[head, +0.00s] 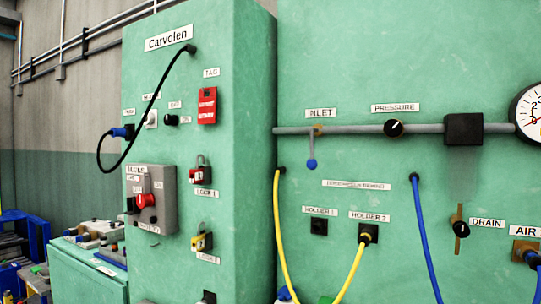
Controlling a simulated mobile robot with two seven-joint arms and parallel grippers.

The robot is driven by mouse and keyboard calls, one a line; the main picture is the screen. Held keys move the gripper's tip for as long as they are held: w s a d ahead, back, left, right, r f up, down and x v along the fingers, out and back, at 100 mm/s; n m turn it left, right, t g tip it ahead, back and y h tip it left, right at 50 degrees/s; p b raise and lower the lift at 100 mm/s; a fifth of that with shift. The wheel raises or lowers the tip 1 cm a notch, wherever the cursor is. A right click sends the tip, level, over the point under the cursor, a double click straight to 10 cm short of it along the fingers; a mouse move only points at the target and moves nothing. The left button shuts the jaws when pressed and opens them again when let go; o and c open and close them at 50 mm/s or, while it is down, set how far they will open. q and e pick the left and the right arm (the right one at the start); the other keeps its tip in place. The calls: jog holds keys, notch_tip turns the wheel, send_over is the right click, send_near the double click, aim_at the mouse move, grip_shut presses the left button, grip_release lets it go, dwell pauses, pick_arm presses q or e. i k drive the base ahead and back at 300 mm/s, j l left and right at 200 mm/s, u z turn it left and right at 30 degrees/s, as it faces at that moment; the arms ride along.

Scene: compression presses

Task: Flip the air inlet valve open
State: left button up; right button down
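The air inlet valve (317,130) is a small brass fitting on a grey horizontal pipe, just below the INLET label on the green panel in the head view. Its handle (311,148) hangs straight down, across the line of the pipe, and ends in a blue knob (311,163). Nothing touches the handle. Neither my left gripper nor my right gripper shows in the view.
A pressure knob (393,128), a dark block (463,129) and a gauge (532,112) sit along the pipe to the right. A yellow hose (280,230) and a blue hose (425,235) hang below. A green cabinet (235,150) stands to the left.

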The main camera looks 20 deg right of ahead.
aim_at(312, 164)
jog(key=i+j+u, duration=0.3)
jog(key=i+j, duration=0.95)
jog(key=j, duration=0.1)
